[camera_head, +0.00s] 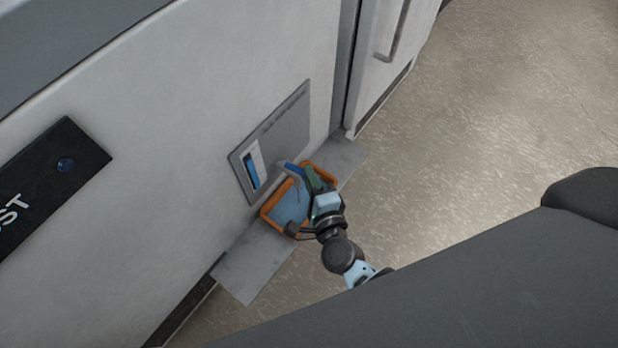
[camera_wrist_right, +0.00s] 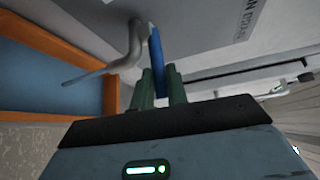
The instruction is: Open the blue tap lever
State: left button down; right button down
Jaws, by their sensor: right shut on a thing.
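The blue tap lever (camera_head: 292,168) is on the front of a white cabinet, below a grey label panel. It also shows upright in the right wrist view (camera_wrist_right: 156,52), beside the grey tap spout (camera_wrist_right: 133,48). My right gripper (camera_head: 309,180) reaches the lever from the right. Its green fingers (camera_wrist_right: 160,84) are shut on the lower end of the lever. The contact between fingertips and lever is partly hidden. My left gripper is in neither view.
An orange-rimmed container (camera_head: 271,207) with a blue inside stands under the tap on a grey shelf (camera_head: 245,266). The label panel (camera_head: 288,132) is close above the tap. Bare floor (camera_head: 480,110) lies open to the right.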

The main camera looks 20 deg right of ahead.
jog(key=shift+h, duration=0.3)
dwell(0.4)
jog(key=c, duration=1.4)
grip_release()
jog(key=shift+a, duration=0.1)
jog(key=shift+s, duration=0.1)
